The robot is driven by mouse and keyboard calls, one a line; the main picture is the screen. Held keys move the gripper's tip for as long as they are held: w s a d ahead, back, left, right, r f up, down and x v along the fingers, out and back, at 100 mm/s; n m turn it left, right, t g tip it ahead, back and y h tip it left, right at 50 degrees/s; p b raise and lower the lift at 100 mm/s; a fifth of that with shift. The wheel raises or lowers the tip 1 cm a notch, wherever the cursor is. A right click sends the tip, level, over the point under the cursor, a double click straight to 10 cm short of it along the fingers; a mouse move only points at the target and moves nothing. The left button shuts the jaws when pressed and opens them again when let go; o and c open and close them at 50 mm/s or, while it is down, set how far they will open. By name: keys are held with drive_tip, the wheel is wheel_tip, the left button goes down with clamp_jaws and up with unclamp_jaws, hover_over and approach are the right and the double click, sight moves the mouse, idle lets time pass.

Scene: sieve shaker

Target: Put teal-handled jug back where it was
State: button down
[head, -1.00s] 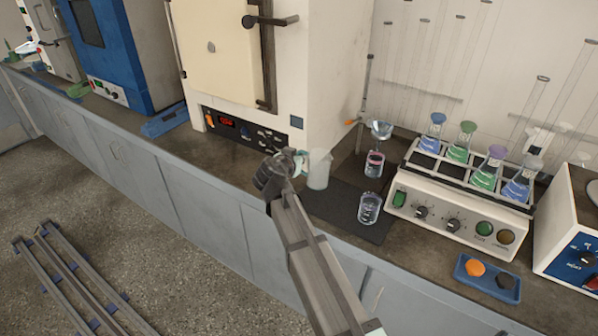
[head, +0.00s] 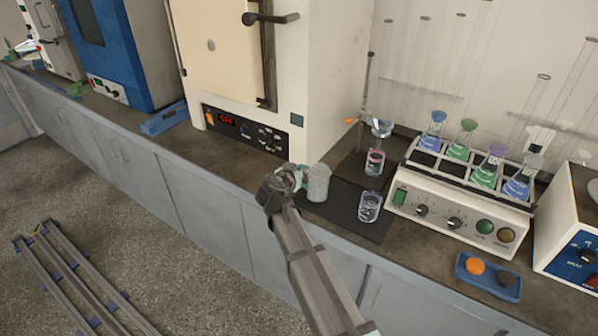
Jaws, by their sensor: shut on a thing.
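The jug (head: 318,184) is a pale, translucent vessel at the left part of the dark mat, in front of the large cream oven. Its handle side, with a bit of teal showing, faces my gripper (head: 289,180). My gripper is shut on the jug's handle from the left, and its fingers are small and partly hidden by the wrist. The jug stands about upright. I cannot tell whether its base touches the mat.
On the dark mat (head: 345,222) a glass beaker (head: 369,207) stands right of the jug. Behind it, a beaker with pink liquid (head: 375,163) stands under a funnel (head: 381,128). A shaker with several flasks (head: 455,205) stands to the right. Counter left of the jug is clear.

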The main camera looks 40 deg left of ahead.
drive_tip(key=shift+f, duration=0.1)
drive_tip(key=c, duration=1.2)
unclamp_jaws()
drive_tip(key=shift+r+p, duration=0.2)
drive_tip(key=shift+p, duration=0.85)
drive_tip(key=b+v, duration=0.5)
drive_tip(key=v, duration=1.2)
drive_tip(key=shift+s, duration=0.2)
